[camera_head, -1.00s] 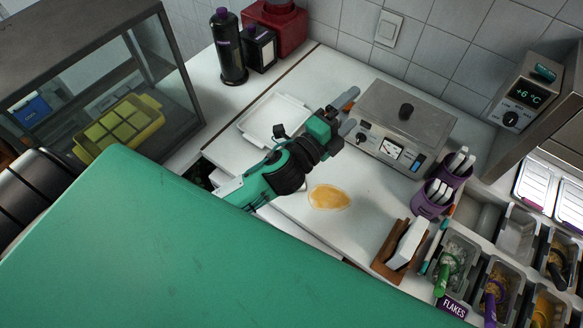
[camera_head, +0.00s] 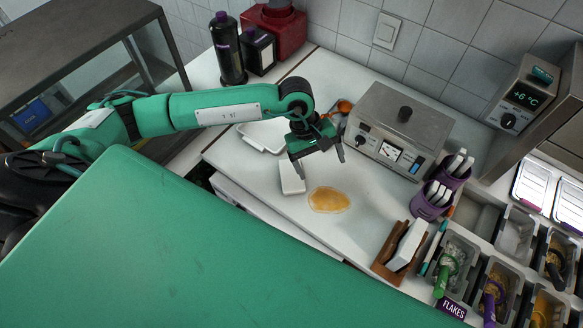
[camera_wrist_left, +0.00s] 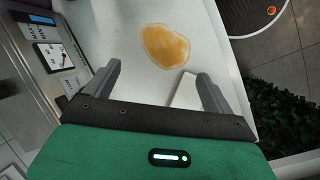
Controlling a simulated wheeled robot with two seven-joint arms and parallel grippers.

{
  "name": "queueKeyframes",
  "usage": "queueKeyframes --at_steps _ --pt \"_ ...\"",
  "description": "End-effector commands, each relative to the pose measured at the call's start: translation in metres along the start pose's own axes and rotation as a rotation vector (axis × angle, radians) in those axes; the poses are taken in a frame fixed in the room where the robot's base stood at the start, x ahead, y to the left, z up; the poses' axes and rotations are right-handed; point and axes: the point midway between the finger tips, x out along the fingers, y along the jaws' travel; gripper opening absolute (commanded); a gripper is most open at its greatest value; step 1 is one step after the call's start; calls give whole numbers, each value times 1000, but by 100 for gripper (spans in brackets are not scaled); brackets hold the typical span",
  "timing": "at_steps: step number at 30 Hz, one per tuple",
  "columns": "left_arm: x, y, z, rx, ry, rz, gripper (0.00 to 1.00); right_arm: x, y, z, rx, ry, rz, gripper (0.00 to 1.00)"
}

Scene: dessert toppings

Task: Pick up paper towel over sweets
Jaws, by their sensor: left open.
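A white block-like piece (camera_head: 291,178), possibly a folded paper towel, lies on the white counter beside an amber spill (camera_head: 329,200). My left gripper (camera_head: 320,163) is open and empty, pointing down over the counter close to the white piece. In the left wrist view, the open fingers (camera_wrist_left: 157,82) are apart; the white piece (camera_wrist_left: 184,92) shows partly near the right finger, with the spill (camera_wrist_left: 166,46) beyond. More white towels or napkins (camera_head: 408,245) stand upright in a brown holder (camera_head: 386,262). My right gripper is not in view.
A grey metal appliance (camera_head: 405,125) stands just right of the gripper. A white tray (camera_head: 258,140) lies behind my arm. Purple cups (camera_head: 432,203) and topping bins (camera_head: 455,248) are at the right. Free counter (camera_head: 340,235) surrounds the spill.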

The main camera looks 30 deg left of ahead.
Motion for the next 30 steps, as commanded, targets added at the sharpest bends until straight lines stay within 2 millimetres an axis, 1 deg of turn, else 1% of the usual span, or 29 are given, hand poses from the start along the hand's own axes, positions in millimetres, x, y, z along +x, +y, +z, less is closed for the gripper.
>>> queueKeyframes --at_steps 1,3,4,7,9,11,14,16,21,24,30 --pt "-9 -10 -22 35 79 -63 87 -1 1 0 0 -1 1 36" --pt "-19 -24 -45 76 168 -144 87 -1 2 1 -1 -1 2 36" --pt "-23 -29 -53 90 198 -172 87 -1 3 1 -1 -1 3 36" --pt "-34 -40 -72 116 265 -242 87 -1 3 1 -1 -1 4 36" --pt "-37 -45 -78 123 287 -267 87 -1 4 1 -1 -1 4 36" --pt "-35 -47 -81 125 294 -276 87 1 4 1 -1 -1 4 36" --pt "-25 -50 -84 125 292 -277 87 6 4 1 0 -1 4 36" --pt "-14 -53 -87 126 292 -277 87 10 3 2 0 -1 4 36" --pt "19 -61 -96 125 290 -276 87 24 3 3 0 -1 4 36" --pt "35 -65 -102 124 290 -275 87 31 3 4 0 -1 4 36" --pt "46 -68 -106 125 291 -273 87 33 2 4 1 -1 3 36"
